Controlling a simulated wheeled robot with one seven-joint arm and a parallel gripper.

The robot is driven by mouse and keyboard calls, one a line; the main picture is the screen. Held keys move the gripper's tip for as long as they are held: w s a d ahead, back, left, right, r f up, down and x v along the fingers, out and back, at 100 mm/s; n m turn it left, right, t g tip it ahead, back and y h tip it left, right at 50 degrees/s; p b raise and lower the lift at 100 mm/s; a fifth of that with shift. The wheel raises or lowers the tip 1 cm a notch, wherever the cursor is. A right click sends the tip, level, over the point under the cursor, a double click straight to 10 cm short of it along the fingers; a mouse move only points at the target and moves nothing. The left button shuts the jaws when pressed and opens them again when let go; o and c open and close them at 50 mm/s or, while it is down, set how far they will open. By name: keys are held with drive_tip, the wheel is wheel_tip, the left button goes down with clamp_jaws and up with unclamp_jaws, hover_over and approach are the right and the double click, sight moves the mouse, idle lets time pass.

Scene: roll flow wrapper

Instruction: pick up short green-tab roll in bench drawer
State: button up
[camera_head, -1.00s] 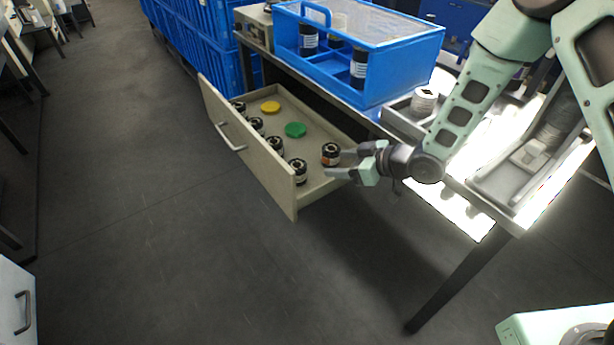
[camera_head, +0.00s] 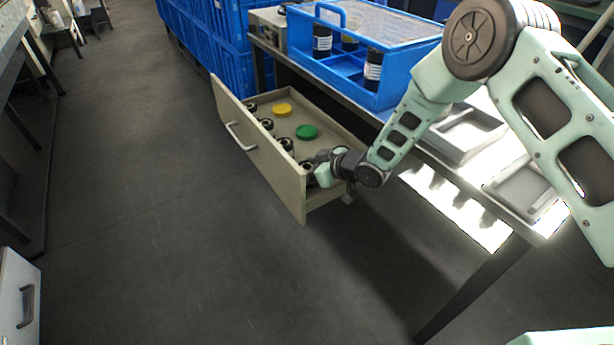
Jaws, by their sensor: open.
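The bench drawer (camera_head: 270,166) is pulled out and holds several short dark rolls with pale ends along its front wall. One of these rolls (camera_head: 285,145) stands behind my gripper, and another (camera_head: 307,168) shows partly beside the fingers. A flat green disc (camera_head: 307,132) and a yellow disc (camera_head: 282,110) lie on the drawer floor. I cannot tell which roll has a green tab. My gripper (camera_head: 318,172) is open, low at the drawer's near right end. It hides that corner, where a roll stood earlier; contact cannot be seen.
A blue tote (camera_head: 385,98) with dark rolls stands on the bench above the drawer. Grey trays (camera_head: 468,135) lie on the bench to the right. Blue crates (camera_head: 228,60) are stacked behind. The floor (camera_head: 150,230) left of the drawer is clear.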

drive_tip(key=shift+x, duration=1.05)
drive_tip(key=c, duration=0.8)
drive_tip(key=shift+c, duration=0.2)
drive_tip(key=shift+r, duration=0.15)
